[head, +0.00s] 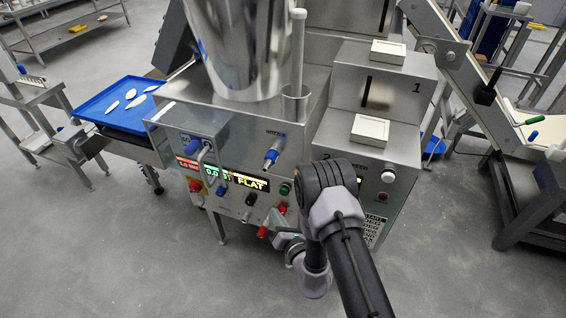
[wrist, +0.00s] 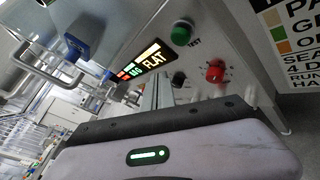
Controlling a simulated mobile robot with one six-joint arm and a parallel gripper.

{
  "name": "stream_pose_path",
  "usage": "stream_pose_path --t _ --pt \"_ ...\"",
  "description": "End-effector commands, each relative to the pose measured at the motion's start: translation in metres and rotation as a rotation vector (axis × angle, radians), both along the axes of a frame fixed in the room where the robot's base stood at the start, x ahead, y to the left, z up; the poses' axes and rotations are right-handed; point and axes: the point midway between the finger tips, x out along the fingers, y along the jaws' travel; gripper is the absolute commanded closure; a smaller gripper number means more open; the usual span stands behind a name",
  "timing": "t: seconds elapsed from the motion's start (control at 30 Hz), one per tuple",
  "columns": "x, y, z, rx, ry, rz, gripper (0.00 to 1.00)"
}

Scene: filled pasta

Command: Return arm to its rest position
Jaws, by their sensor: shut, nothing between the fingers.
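My gripper (wrist: 158,92) is shut and empty in the wrist view, its fingers pointing at the machine's front panel. In the head view my arm reaches up from the bottom and bends in front of the machine (head: 235,120). My gripper end (head: 284,240) shows low beside the arm, partly hidden by it, close to the panel's lower knobs. In the wrist view a green button (wrist: 182,33) and a red knob (wrist: 215,71) are beyond the fingers. The lit display (wrist: 145,60) reads FLAT. I cannot tell whether the fingers touch anything.
A blue tray (head: 92,106) with several pale pieces sits at the left. A tall steel hopper (head: 240,45) tops the machine. A sloped conveyor frame (head: 470,75) and a dark-legged table (head: 535,200) stand at the right. The floor (head: 110,250) at front left is clear.

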Motion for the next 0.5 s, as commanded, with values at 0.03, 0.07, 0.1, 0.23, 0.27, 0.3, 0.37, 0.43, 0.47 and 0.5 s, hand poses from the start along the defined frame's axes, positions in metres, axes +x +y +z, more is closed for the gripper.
stream_pose_path --t 0.03,0.07,0.1,0.23,0.27,0.3,0.37,0.43,0.47,0.5 --pt "0.0 0.0 0.0 0.0 0.0 0.0 1.0" --pt "0.001 0.001 0.002 0.001 -0.002 0.003 1.0" --pt "0.002 0.005 0.008 0.002 -0.01 0.021 1.0" --pt "0.008 0.045 0.083 0.001 -0.102 0.217 1.0" --pt "0.005 0.059 0.111 -0.009 -0.14 0.297 1.0" --pt "-0.005 0.077 0.15 -0.035 -0.197 0.412 1.0" --pt "-0.03 0.099 0.205 -0.101 -0.292 0.595 1.0" --pt "-0.077 0.114 0.263 -0.229 -0.422 0.822 1.0" --pt "-0.101 0.115 0.284 -0.307 -0.484 0.921 1.0" --pt "-0.136 0.113 0.305 -0.428 -0.565 1.049 1.0"
